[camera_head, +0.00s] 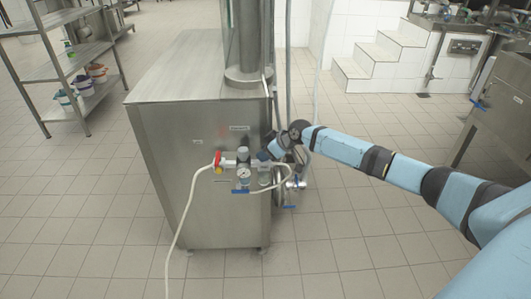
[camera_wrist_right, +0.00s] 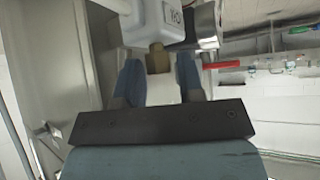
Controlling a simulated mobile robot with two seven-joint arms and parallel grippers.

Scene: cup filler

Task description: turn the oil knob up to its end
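The steel cabinet (camera_head: 190,130) carries a row of air fittings with a pressure gauge (camera_head: 243,173) on its front. My right gripper (camera_head: 268,154) is at the right end of this row, and its fingers are hard to make out in the head view. In the wrist view my right gripper (camera_wrist_right: 158,66) is open. Its two blue fingers stand either side of a small brownish knob (camera_wrist_right: 158,59), with visible gaps. The knob sits on a pale grey housing (camera_wrist_right: 152,22) with a small label. I take this as the oil knob. My left gripper is out of view.
A red lever (camera_head: 217,161) and a blue lever (camera_head: 240,191) are on the fittings. A white hose (camera_head: 183,225) hangs to the floor. Pipes run up behind the gripper. A shelf rack (camera_head: 72,65) stands at left. The tiled floor in front is clear.

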